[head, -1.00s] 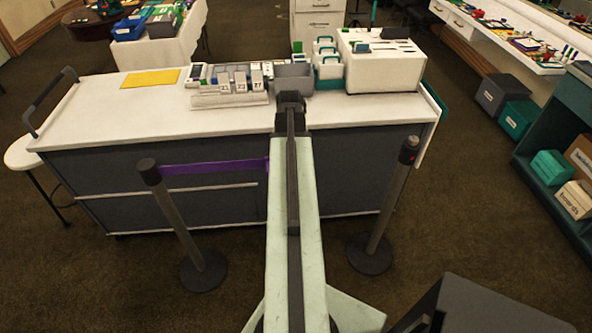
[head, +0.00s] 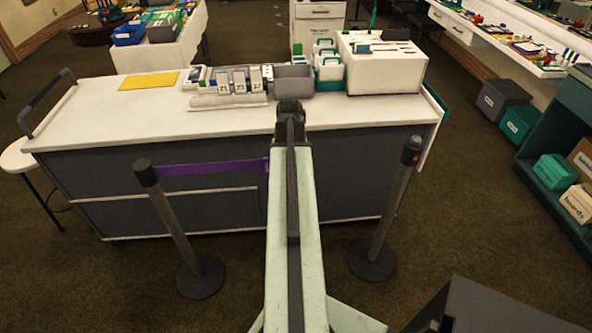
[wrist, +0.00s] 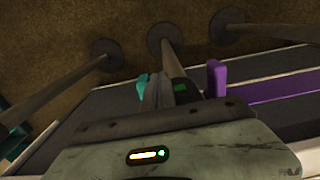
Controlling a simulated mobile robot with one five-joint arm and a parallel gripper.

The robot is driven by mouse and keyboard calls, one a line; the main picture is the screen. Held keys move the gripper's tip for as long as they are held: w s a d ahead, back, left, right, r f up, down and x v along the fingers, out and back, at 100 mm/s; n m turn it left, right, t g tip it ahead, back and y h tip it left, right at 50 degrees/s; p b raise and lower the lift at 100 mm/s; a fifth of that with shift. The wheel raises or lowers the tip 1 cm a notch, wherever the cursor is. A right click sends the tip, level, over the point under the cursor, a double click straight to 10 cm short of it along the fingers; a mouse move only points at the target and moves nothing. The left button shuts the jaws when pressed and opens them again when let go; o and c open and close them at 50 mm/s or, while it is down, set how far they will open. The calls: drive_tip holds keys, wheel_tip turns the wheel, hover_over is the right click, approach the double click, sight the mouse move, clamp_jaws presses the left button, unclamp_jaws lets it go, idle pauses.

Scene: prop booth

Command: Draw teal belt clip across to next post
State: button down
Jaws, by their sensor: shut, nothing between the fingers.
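A small teal clip (wrist: 142,86) shows beside the head of the middle post (wrist: 179,88) in the wrist view. My gripper (wrist: 158,91) is shut and empty close by the clip; whether they touch is unclear. A purple clip (wrist: 215,78) with its purple belt (wrist: 275,88) sits on the post's other side. In the head view the purple belt (head: 210,168) runs from the left post (head: 170,215). The right post (head: 395,195) stands apart with no belt visible on it. My arm hides the middle post and teal clip in the head view.
A long white-topped counter (head: 90,115) stands behind the posts, with number cards (head: 239,82), a grey bin (head: 294,78) and a white box (head: 385,72) on it. A teal shelf (head: 548,165) stands far right. Carpet is clear between the post bases.

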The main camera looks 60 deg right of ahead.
drive_tip(key=shift+s+a+f, duration=0.1)
drive_tip(key=shift+f, duration=0.05)
drive_tip(key=s+d, duration=1)
drive_tip(key=s, duration=0.5)
drive_tip(key=s+d, duration=1.1)
drive_tip(key=s, duration=0.4)
drive_tip(key=shift+d, duration=0.2)
idle(0.9)
drive_tip(key=shift+s, duration=0.1)
